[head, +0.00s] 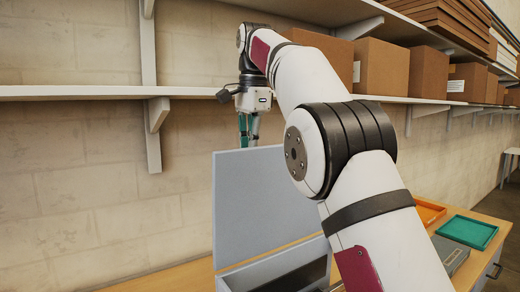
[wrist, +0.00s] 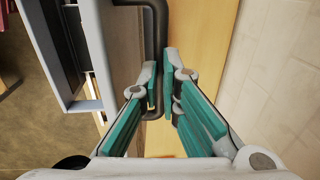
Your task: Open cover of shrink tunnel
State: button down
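The shrink tunnel is a grey-blue box (head: 275,272) at the bottom of the head view, with a dark opening in its top. Its cover (head: 255,195) stands raised, close to upright, above the box. My gripper (head: 249,143) is at the far side of the cover's top edge, and its fingertips are partly hidden behind the cover. In the wrist view a dark bent handle (wrist: 160,25) runs between the teal-padded fingers of my gripper (wrist: 160,82). The fingers are close together and appear closed on the handle; the contact itself is partly hidden.
A wooden table (head: 180,276) bears the tunnel. An orange tray (head: 430,211) and a green tray (head: 467,232) lie to the right. A wall shelf (head: 75,92) with cardboard boxes (head: 380,68) runs behind, close to my arm. The wall left of the cover is clear.

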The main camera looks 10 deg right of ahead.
jog(key=f, duration=0.1)
jog(key=w+f, duration=0.1)
jog(key=shift+w+a+f+g, duration=0.2)
jog(key=shift+a+f+g, duration=0.2)
jog(key=c, duration=1.7)
grip_release()
jog(key=shift+o, duration=0.2)
jog(key=shift+w+d+r, duration=0.1)
jog(key=shift+w+r, duration=0.05)
jog(key=shift+r, duration=0.1)
jog(key=shift+d, duration=0.1)
